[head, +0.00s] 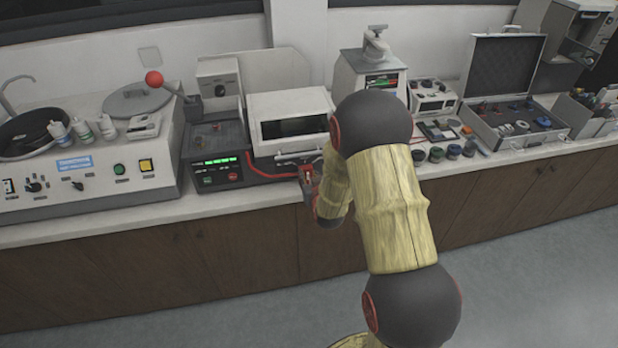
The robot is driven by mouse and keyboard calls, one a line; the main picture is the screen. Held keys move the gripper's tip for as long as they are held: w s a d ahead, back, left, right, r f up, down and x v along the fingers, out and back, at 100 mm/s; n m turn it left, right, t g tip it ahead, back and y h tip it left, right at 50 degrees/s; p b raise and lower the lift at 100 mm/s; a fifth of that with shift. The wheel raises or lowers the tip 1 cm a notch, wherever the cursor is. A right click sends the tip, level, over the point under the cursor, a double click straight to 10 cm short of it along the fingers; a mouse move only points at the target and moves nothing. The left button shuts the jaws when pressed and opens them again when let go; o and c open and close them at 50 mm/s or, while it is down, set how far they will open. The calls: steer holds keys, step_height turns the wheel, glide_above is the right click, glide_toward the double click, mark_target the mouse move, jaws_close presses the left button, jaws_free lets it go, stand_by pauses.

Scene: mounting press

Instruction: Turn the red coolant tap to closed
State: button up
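My gripper (308,174) is at the counter's front edge, before the white box-shaped unit with a dark window (292,120). It is small and partly covered by my own wrist, so I cannot tell whether its fingers are open or shut. A red line like a hose (268,174) runs along the foot of that unit towards my gripper. Some red shows right at my gripper, but I cannot tell whether it is the coolant tap or part of the gripper. The tap's handle and its position cannot be made out.
Left stand a black unit with a green display (216,172), a lever with a red ball (153,78) and a grinder-polisher (82,178) with bottles. Right are small dark pots (437,154) and an open case (513,125). The floor (540,270) before the cabinets is clear.

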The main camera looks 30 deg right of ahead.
steer(key=shift+c, duration=1.1)
jaws_close()
